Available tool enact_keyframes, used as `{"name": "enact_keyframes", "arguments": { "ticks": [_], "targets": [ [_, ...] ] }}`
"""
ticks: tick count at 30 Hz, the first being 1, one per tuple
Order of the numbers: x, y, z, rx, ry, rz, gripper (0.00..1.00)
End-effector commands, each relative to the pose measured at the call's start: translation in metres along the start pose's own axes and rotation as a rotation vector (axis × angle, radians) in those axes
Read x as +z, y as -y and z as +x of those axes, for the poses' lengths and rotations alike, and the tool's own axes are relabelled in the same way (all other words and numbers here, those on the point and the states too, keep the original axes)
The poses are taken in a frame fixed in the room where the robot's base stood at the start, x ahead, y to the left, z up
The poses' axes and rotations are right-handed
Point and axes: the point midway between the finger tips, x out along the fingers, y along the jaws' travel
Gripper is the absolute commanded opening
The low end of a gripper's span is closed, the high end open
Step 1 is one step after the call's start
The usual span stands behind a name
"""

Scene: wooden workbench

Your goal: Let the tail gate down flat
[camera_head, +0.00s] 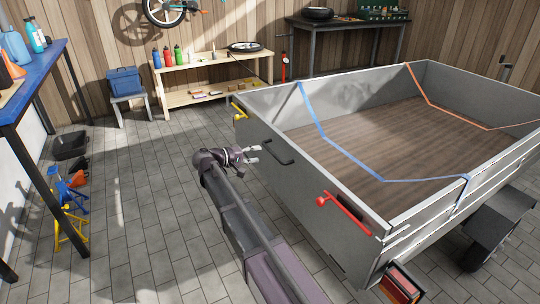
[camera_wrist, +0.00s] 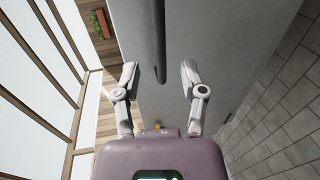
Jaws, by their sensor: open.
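The grey tail gate (camera_head: 310,210) stands upright at the near end of the trailer (camera_head: 440,75). A black bar handle (camera_head: 275,150) is on its outer face. A red lever (camera_head: 345,214) slants across the gate's right end, and a yellow lever (camera_head: 239,110) sits at its upper left corner. My gripper (camera_head: 254,154) is open and empty, just left of the handle. In the wrist view the open fingers (camera_wrist: 160,82) face the gate (camera_wrist: 210,35), with the dark handle (camera_wrist: 159,40) ahead between them. Whether the fingers touch the gate cannot be told.
Blue and orange straps cross the trailer's wooden bed. A tail light (camera_head: 400,284) sits below the gate's right corner. A blue-topped table (camera_head: 33,62), axle stands (camera_head: 72,210) and a black tray (camera_head: 70,145) are at left. Paved floor (camera_head: 140,190) left of the gate is clear.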

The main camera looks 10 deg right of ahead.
Motion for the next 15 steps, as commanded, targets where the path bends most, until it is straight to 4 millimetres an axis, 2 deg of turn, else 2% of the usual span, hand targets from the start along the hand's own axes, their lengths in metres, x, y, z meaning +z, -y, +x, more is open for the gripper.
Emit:
{"name": "enact_keyframes", "arguments": {
  "ticks": [6,15],
  "targets": [
    [0.0,0.001,0.035,0.0,0.002,0.0,0.54],
    [0.0,0.001,0.066,0.0,0.0,0.0,0.54]
  ]
}}
